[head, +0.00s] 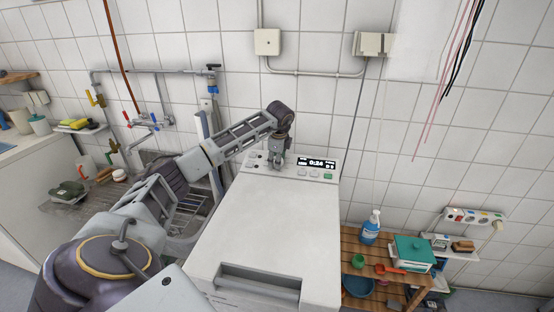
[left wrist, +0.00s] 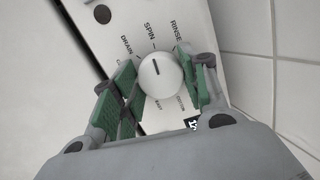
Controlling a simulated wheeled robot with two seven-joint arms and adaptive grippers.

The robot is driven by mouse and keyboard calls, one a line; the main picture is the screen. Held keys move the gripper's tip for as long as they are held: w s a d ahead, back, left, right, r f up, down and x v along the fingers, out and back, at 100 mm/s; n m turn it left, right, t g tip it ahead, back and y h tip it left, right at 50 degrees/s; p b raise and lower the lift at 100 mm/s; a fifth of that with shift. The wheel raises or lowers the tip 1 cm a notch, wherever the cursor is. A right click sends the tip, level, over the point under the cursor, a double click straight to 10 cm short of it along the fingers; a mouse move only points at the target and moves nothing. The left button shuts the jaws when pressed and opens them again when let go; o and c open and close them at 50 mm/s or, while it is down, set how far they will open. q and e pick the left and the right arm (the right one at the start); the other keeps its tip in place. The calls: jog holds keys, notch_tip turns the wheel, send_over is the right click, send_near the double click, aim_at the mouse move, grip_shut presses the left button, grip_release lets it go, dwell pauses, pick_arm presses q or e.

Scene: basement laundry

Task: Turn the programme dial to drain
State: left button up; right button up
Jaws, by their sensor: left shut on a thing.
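The white programme dial (left wrist: 163,83) sits on the machine's control panel (left wrist: 112,22) in the left wrist view. Its dark pointer line points up at the SPIN mark. The DRAIN label (left wrist: 127,44) is to the left of SPIN, and RINSE (left wrist: 178,32) is to the right. My left gripper (left wrist: 157,74) is shut on the dial, with green pads on both sides of it. In the head view my left gripper (head: 277,161) reaches down to the panel at the back of the white washing machine (head: 265,222) and hides the dial. My right gripper is out of view.
A lit display (head: 316,162) and buttons are right of the gripper on the panel. A tiled wall (head: 330,110) with pipes stands close behind. A wooden shelf (head: 352,242) with a blue bottle (head: 371,228) and a teal box (head: 413,252) is at the right.

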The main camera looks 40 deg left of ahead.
pick_arm(q)
jog(key=n, duration=0.4)
jog(key=shift+n+g+h+p, duration=0.3)
jog(key=shift+n+p, duration=0.15)
jog(key=shift+n, duration=1.15)
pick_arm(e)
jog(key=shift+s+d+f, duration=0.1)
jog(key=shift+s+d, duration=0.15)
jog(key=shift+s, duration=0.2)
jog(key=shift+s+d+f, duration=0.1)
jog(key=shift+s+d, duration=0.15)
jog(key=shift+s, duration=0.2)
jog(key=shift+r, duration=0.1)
pick_arm(q)
jog(key=o, duration=1)
jog(key=shift+o, duration=0.2)
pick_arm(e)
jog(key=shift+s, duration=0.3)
pick_arm(q)
jog(key=shift+r, duration=0.1)
jog(key=v, duration=1.1)
jog(key=shift+r, duration=0.35)
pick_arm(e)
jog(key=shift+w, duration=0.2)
